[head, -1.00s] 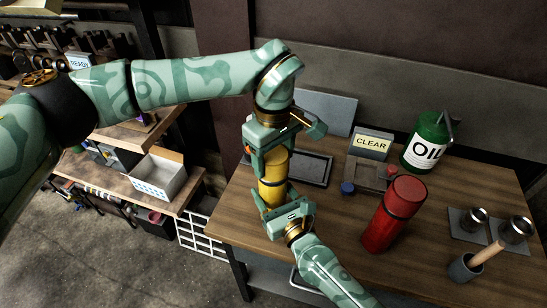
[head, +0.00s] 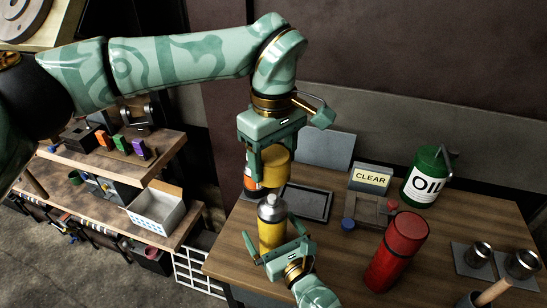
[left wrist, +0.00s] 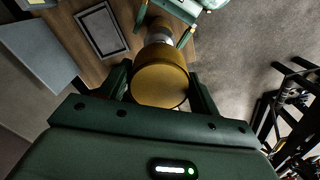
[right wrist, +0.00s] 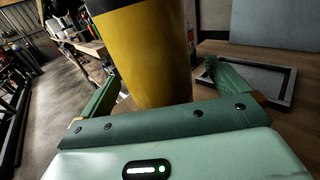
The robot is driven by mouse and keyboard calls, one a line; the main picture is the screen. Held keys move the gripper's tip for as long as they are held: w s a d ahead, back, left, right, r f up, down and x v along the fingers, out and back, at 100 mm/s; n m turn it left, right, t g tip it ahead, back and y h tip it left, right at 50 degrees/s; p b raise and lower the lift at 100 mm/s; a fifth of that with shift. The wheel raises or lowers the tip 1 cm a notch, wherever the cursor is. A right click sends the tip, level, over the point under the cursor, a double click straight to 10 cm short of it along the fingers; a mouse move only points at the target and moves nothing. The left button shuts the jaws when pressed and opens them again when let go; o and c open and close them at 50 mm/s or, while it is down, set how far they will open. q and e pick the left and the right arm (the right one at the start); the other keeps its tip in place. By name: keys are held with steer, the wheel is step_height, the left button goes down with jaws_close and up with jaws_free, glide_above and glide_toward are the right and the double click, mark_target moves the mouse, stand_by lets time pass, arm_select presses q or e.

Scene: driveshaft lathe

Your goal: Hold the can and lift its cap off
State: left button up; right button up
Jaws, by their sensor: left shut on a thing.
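A yellow can (head: 271,234) with a bare silver top and small nozzle stands upright near the table's left edge; it also shows in the right wrist view (right wrist: 155,55). Its yellow cap (head: 277,167) is off, held above and slightly behind the can by my left gripper (head: 264,172), whose fingers are shut on it. The cap's round end (left wrist: 160,85) fills the space between the left fingers in the left wrist view. My right gripper (head: 274,229) is low around the can, fingers spread on either side, with a gap visible beside the can.
On the table (head: 335,250) stand a red bottle (head: 397,250), a green oil can (head: 427,177), a CLEAR sign (head: 371,178), a dark tray (head: 308,202) and metal cups at right. A shelf unit with a white bin (head: 156,208) stands left. An orange-and-white item is partly hidden behind my left gripper.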

mark_target(279, 241)
steer(key=shift+w+r, duration=0.1)
steer(key=shift+r, duration=0.1)
stand_by(0.3)
arm_select(q)
steer(key=shift+r, duration=0.25)
arm_select(e)
steer(key=shift+v, duration=3)
